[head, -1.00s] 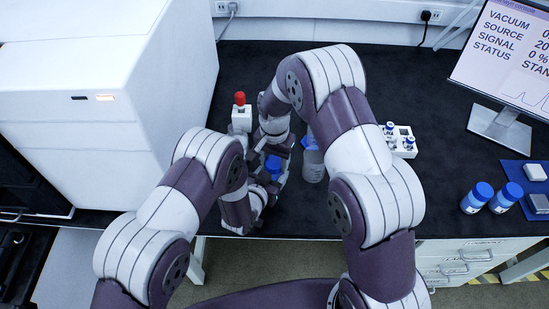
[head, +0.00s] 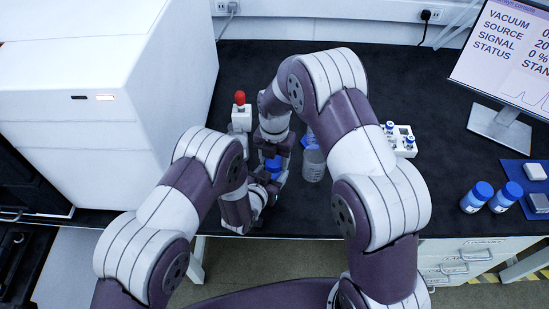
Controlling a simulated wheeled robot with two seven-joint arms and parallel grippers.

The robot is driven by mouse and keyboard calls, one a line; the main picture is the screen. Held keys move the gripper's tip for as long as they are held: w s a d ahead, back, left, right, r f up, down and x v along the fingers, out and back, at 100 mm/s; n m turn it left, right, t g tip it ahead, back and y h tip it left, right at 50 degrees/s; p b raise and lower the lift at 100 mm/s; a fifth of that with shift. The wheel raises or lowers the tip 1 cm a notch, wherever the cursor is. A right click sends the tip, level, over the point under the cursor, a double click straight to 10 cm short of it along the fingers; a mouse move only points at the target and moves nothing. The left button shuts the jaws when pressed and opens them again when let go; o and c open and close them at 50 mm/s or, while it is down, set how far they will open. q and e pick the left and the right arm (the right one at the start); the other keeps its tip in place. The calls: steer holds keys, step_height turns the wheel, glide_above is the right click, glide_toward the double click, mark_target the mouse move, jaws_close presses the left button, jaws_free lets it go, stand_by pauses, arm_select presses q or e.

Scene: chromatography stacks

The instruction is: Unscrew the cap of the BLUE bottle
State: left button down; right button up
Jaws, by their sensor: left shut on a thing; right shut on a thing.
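A blue-capped bottle, its blue part (head: 273,165) just showing between my two grippers, stands near the front edge of the bench. My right gripper (head: 274,163) comes from above and is shut at the blue top. My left gripper (head: 267,190) comes from the left and is shut lower down, at the bottle's body. The fingers and arm links hide most of the bottle, so I cannot tell whether cap and body are apart. A clear bottle with a blue cap (head: 311,139) stands just to the right, apart from my grippers.
A white block with a red top (head: 240,112) stands behind left. A white vial rack (head: 402,140) is to the right. Two blue-capped bottles (head: 479,195) stand far right beside a blue mat (head: 528,172). A white instrument (head: 110,110) bounds the left.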

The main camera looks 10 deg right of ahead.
steer(key=n, duration=0.4)
steer(key=shift+n, duration=0.4)
steer(key=o, duration=1.2)
steer(key=shift+c, duration=0.2)
